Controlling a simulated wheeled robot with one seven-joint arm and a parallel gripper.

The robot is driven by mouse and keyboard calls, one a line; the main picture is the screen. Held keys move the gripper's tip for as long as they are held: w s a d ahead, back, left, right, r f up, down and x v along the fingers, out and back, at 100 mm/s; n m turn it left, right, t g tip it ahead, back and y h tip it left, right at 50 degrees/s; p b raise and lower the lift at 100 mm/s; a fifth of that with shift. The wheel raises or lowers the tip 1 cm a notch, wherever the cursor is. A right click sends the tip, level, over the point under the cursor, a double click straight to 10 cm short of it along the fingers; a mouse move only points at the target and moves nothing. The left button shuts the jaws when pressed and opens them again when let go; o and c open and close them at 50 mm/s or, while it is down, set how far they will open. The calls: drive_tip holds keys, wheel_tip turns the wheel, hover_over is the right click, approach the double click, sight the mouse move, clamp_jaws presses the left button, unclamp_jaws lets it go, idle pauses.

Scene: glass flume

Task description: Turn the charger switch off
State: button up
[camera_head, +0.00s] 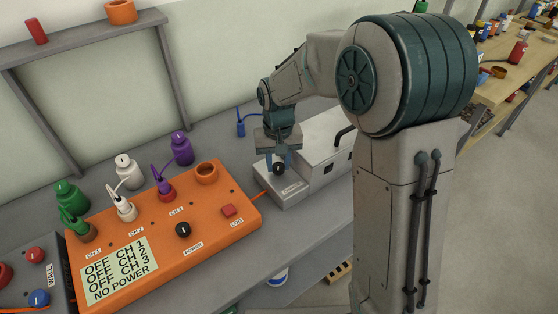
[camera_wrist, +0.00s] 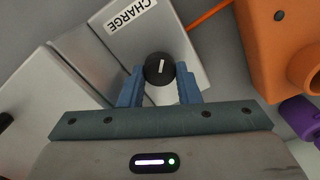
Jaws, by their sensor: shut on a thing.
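The charger is a light grey box (camera_head: 296,187) with a sloped front plate. My gripper (camera_head: 277,160) is over the plate. Its blue fingers (camera_wrist: 160,75) stand on both sides of the knob and are shut on it. Where the fingers touch is partly hidden.
An orange control box (camera_head: 220,222) stands left of the charger, with a display, a black power knob (camera_head: 183,230) and coloured plugs. An orange cable joins the two boxes. A grey shelf frame (camera_head: 80,43) stands behind. A blue plug (camera_head: 240,128) is near the charger.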

drive_tip(key=n, duration=0.4)
drive_tip(key=shift+n, duration=0.3)
drive_tip(key=shift+a+r+n+p, duration=0.15)
drive_tip(key=shift+n+p, duration=0.35)
drive_tip(key=shift+n, duration=1.3)
drive_tip(key=o, duration=1)
